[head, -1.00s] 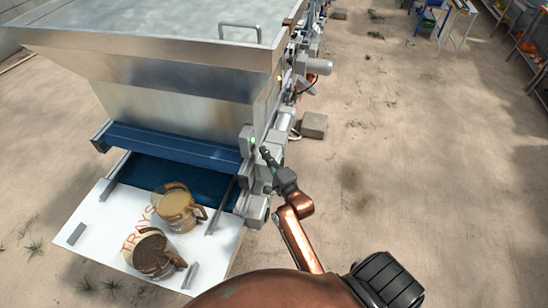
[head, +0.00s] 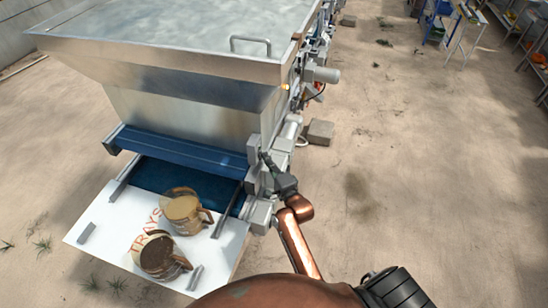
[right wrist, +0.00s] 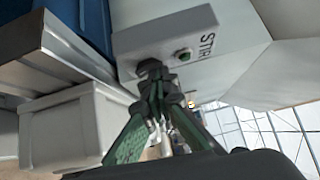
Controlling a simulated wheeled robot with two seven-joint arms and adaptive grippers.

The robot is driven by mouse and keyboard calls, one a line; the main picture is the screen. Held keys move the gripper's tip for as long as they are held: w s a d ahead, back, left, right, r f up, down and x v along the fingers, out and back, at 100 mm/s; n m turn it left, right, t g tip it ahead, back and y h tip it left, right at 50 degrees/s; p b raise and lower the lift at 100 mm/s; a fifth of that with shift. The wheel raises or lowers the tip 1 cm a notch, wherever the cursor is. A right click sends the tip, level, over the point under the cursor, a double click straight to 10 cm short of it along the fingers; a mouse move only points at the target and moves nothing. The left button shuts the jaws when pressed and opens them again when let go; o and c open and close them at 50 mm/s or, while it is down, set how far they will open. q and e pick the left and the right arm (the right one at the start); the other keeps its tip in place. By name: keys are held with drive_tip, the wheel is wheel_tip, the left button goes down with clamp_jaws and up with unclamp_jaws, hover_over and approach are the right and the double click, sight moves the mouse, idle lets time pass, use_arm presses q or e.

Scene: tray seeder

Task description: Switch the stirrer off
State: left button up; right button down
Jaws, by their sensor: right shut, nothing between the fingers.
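The stirrer's control box (head: 253,146) is a small light grey box on the near right corner of the machine. In the right wrist view its face (right wrist: 222,62) carries the partly cut-off letters "STIR" and a small dark green round lamp or button (right wrist: 183,54). My right gripper (head: 264,157) is shut and empty, its fingertips at the box. In the right wrist view the closed fingertips (right wrist: 152,72) are at the lower edge of the face, beside the green round part. They hide what lies behind them, so contact is unclear. My left gripper is not in view.
The big metal hopper (head: 190,105) stands above a blue bar (head: 180,147). A white board marked TRAYS (head: 105,225) holds two brown jugs (head: 183,212). A grey block (head: 320,132) lies on the ground at right. The sandy ground to the right is open.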

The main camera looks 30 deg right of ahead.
drive_tip(key=shift+s+d, duration=0.15)
drive_tip(key=s+d, duration=0.1)
drive_tip(key=s+p, duration=0.1)
drive_tip(key=s+d, duration=0.1)
drive_tip(key=shift+s+d+r+p, duration=0.3)
drive_tip(key=shift+s+d+p, duration=0.05)
drive_tip(key=shift+p, duration=0.05)
use_arm(q)
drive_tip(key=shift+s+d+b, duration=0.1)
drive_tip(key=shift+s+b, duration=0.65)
drive_tip(key=shift+b, duration=0.05)
use_arm(e)
drive_tip(key=s, duration=0.8)
drive_tip(key=shift+s+a+r, duration=0.15)
drive_tip(key=shift+s+r, duration=0.25)
